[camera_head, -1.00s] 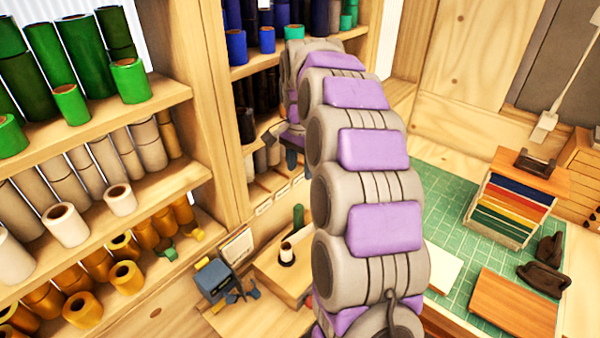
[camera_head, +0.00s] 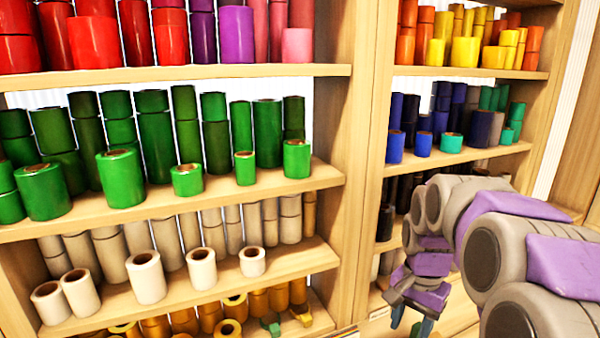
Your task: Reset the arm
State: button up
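My arm (camera_head: 500,240) reaches in from the lower right in the head view, with grey segments and purple pads. It bends forward and then down at the far end. My gripper (camera_head: 408,318) points down at the lower middle right, in front of the right shelf unit. Its fingers show only in part near the bottom edge. I cannot tell whether they are open or shut, and I see nothing held.
A left wooden shelf unit (camera_head: 335,180) holds foil rolls by colour: red and pink, green (camera_head: 120,178), white (camera_head: 146,277) and gold. A right unit (camera_head: 465,152) holds orange, yellow, blue (camera_head: 395,147) and black rolls. The arm is close to the right unit.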

jog(key=s+a+f+n+b, duration=0.2)
jog(key=s+f+n, duration=0.1)
jog(key=s, duration=0.6)
jog(key=s+a+f+n+b, duration=0.2)
jog(key=s+f, duration=0.4)
jog(key=s, duration=0.3)
jog(key=s+a+f+n+g+b, duration=0.1)
jog(key=s+a+f+n+b, duration=0.1)
jog(key=s+f, duration=0.3)
jog(key=s+a+n, duration=0.1)
jog(key=s, duration=0.3)
jog(key=shift+s+a+n, duration=0.15)
jog(key=shift+a+n, duration=0.15)
jog(key=shift+a, duration=0.05)
jog(key=shift+r, duration=0.1)
jog(key=shift+c, duration=0.3)
